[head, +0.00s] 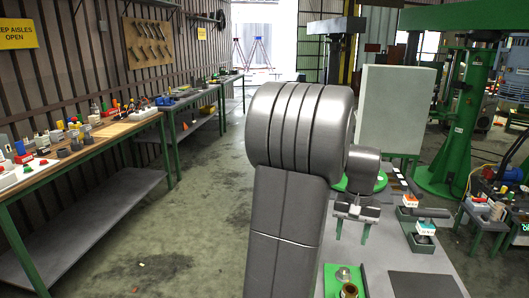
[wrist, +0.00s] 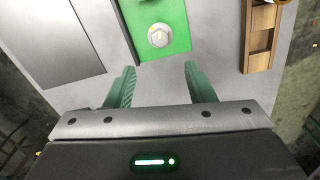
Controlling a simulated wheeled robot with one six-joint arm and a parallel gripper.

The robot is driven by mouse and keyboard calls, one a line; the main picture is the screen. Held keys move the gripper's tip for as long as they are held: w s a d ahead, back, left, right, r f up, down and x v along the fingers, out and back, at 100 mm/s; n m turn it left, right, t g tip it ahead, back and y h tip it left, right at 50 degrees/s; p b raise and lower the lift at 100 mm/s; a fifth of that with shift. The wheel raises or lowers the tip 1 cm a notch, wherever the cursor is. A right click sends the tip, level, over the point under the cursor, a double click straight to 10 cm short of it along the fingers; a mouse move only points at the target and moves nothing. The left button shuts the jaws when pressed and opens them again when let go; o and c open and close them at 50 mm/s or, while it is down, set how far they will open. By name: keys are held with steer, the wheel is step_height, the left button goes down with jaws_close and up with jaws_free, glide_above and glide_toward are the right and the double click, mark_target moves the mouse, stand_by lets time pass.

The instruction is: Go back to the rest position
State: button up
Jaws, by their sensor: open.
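My gripper (head: 352,232) hangs over the grey worktable (head: 385,262) in the head view, its two fingers apart with nothing between them. In the wrist view the green fingers of my gripper (wrist: 158,82) are spread wide and empty. Beyond the fingertips, a green plate (wrist: 172,12) lies on the table with a round silver fitting (wrist: 158,36) on it. In the head view a green plate (head: 330,284) at the near edge carries a silver fitting (head: 343,273) and a brass ring-shaped part (head: 349,290). My arm hides part of the table.
A dark flat plate (head: 425,285) lies at the table's near right. Small bins (head: 420,228) stand along its right side. A wooden holder (wrist: 262,35) shows in the wrist view. Cluttered benches (head: 95,145) line the left wall. The floor aisle (head: 195,200) between is clear.

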mark_target(344, 270)
step_height(344, 270, down, 13)
steer(key=shift+r, duration=0.1)
steer(key=shift+r+n, duration=0.1)
steer(key=shift+n, duration=0.4)
